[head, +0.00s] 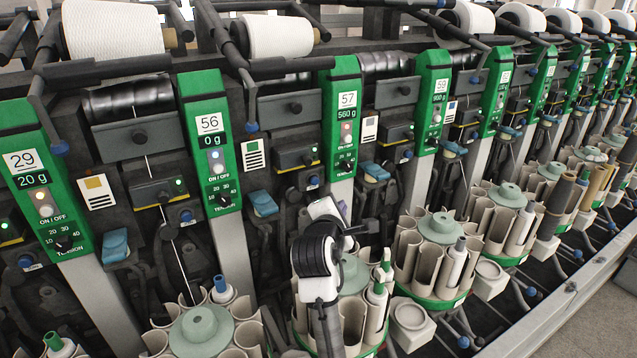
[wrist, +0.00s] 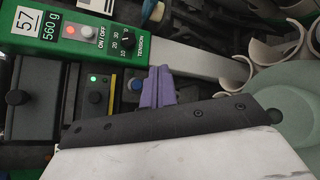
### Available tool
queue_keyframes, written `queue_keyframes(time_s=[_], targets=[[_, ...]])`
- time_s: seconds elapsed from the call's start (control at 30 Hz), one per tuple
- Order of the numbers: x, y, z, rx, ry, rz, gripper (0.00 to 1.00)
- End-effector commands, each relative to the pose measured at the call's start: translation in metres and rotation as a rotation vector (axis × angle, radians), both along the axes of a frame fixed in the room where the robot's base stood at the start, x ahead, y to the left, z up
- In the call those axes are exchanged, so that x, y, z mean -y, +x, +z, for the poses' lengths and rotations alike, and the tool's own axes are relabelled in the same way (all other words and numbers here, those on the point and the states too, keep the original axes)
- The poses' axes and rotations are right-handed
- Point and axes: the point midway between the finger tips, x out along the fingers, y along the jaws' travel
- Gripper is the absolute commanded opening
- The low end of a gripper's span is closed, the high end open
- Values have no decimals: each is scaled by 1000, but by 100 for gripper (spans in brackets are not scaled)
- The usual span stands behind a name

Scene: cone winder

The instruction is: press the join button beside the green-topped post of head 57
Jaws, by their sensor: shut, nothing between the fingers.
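The green-topped post of head 57 (head: 343,120) stands near the middle of the head view, reading 560 g. In the wrist view the post (wrist: 85,38) lies sideways along the top left. The blue join button (head: 313,181) is at the left of the post, below a dark box. In the wrist view the button (wrist: 136,85) shows just left of my gripper's purple fingers. My gripper (wrist: 158,72) is shut and empty, its tips close to the button and the post; I cannot tell whether they touch anything.
Head 56's post (head: 210,140) stands to the left and head 59's post (head: 433,100) to the right. A dark box (wrist: 88,108) with a green light lies beside the button. Cone-tube holders (head: 437,255) crowd the lower front. A grey pole (wrist: 205,66) extends from the post.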

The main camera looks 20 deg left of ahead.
Motion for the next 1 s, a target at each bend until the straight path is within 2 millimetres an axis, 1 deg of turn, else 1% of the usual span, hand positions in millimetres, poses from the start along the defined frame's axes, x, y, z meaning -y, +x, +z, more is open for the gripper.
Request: queue_keyframes(time_s=[0.17, 0.27, 0.37, 0.7, 0.83, 1.0], targets=[[-1, 1, 0, 1, 1, 2, 0], [-6, 5, 0, 2, 1, 2, 0], [-13, 12, 0, 1, 1, 3, 0], [-47, 45, 1, 1, 1, 3, 0], [-56, 55, 2, 0, 0, 1, 0], [-62, 61, 1, 3, 1, 1, 0]])
